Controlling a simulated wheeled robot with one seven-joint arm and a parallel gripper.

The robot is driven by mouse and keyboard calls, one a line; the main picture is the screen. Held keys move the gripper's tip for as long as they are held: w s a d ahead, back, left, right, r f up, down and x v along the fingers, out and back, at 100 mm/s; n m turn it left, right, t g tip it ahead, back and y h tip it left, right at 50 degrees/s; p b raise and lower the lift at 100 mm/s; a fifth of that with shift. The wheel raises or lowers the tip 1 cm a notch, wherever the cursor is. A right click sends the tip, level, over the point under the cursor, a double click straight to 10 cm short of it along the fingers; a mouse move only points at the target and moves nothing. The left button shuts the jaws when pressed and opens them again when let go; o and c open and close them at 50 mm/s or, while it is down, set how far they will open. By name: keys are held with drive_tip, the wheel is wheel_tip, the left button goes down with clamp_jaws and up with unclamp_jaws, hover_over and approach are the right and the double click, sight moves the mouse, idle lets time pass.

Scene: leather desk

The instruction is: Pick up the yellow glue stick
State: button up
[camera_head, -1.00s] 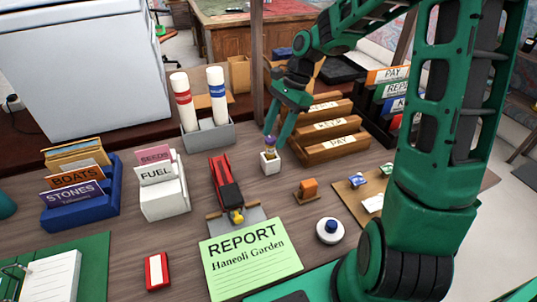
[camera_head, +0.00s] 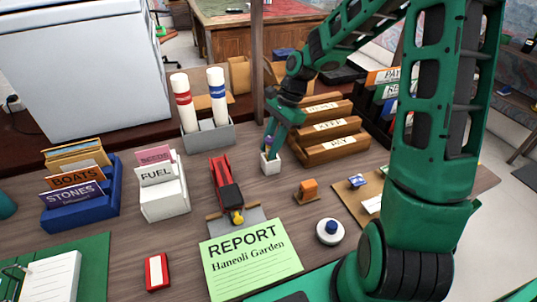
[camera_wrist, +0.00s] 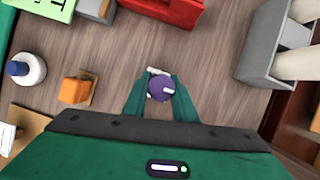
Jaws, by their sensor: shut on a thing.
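A small stick with a purple top (camera_wrist: 160,88), likely the glue stick, stands upright in a small white square cup (camera_head: 270,164) on the desk. My gripper (camera_head: 268,149) reaches down over the cup from above. In the wrist view its two green fingers (camera_wrist: 159,92) are on either side of the purple top and shut on it. The stick's lower body is hidden by the fingers and cup, so its yellow colour hardly shows. A bit of the white cup's rim shows beyond it in the wrist view.
Brown wooden stacked trays (camera_head: 325,128) stand close on the right. A grey holder with two white tubes (camera_head: 207,138) stands behind left. A red and black stapler (camera_head: 226,184) lies to the left, and an orange stamp block (camera_head: 307,189) sits in front right.

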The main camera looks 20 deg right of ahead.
drive_tip(key=shift+r, duration=0.1)
wheel_tip(320, 180, up, 9)
drive_tip(key=shift+r, duration=0.4)
idle(0.6)
